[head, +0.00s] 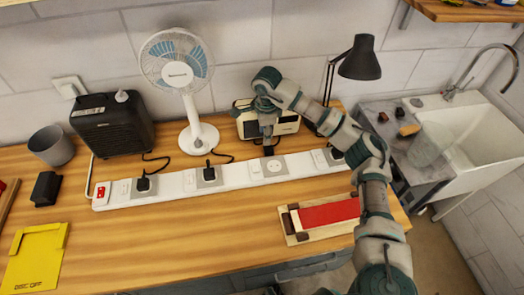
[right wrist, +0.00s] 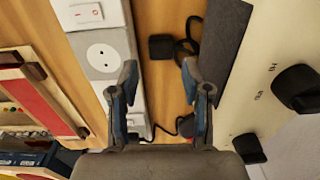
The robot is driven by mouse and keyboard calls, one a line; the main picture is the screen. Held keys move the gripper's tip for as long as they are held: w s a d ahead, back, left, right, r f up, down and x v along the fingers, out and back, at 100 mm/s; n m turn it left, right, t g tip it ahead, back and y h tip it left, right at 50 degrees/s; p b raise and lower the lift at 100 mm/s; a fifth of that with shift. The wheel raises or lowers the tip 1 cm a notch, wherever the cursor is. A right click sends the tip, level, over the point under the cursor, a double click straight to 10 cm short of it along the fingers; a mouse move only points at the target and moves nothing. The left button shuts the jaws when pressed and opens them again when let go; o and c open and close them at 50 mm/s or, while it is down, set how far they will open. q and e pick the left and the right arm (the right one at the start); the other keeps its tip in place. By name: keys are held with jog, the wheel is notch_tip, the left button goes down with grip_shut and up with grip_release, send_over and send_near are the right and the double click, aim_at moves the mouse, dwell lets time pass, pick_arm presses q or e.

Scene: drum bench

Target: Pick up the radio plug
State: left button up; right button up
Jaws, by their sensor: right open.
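The radio plug (right wrist: 162,47) is a small black block on the wooden bench between the power strip (head: 225,180) and the radio (head: 284,124). Its black cord (right wrist: 186,46) curls beside it. My right gripper (head: 268,138) points down in front of the radio and hides the plug in the head view. In the right wrist view my right gripper (right wrist: 158,75) is open and empty, with the plug in line with the gap between the fingertips. I cannot tell how high the fingers are above it. My left gripper is not in view.
Close to the fingers are the strip's empty socket (right wrist: 101,57) and the radio's black knobs (right wrist: 297,88). Black plugs (head: 144,185) sit in other sockets. A fan (head: 190,100), black heater (head: 113,124) and lamp (head: 360,60) stand behind.

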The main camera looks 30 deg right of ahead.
aim_at(267, 149)
jog(key=d+f, duration=0.3)
jog(key=d, duration=0.1)
jog(key=shift+d+f, duration=0.1)
jog(key=shift+f, duration=0.5)
jog(key=a+f, duration=0.1)
jog(key=a, duration=0.1)
jog(key=a+f, duration=0.2)
jog(key=shift+a+f, duration=0.25)
jog(key=shift+a, duration=0.05)
jog(key=shift+f, duration=0.1)
jog(key=shift+d+f, duration=0.1)
jog(key=shift+d, duration=0.2)
jog(key=d, duration=0.3)
jog(key=shift+s+f, duration=0.15)
jog(key=shift+f, duration=0.15)
jog(key=c, duration=0.7)
jog(key=shift+s+a, duration=0.1)
jog(key=shift+a, duration=0.5)
jog(key=shift+c, duration=0.3)
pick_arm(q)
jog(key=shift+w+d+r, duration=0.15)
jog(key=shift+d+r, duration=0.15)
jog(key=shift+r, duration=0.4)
pick_arm(e)
jog(key=shift+a+r, duration=0.1)
jog(key=shift+a, duration=0.4)
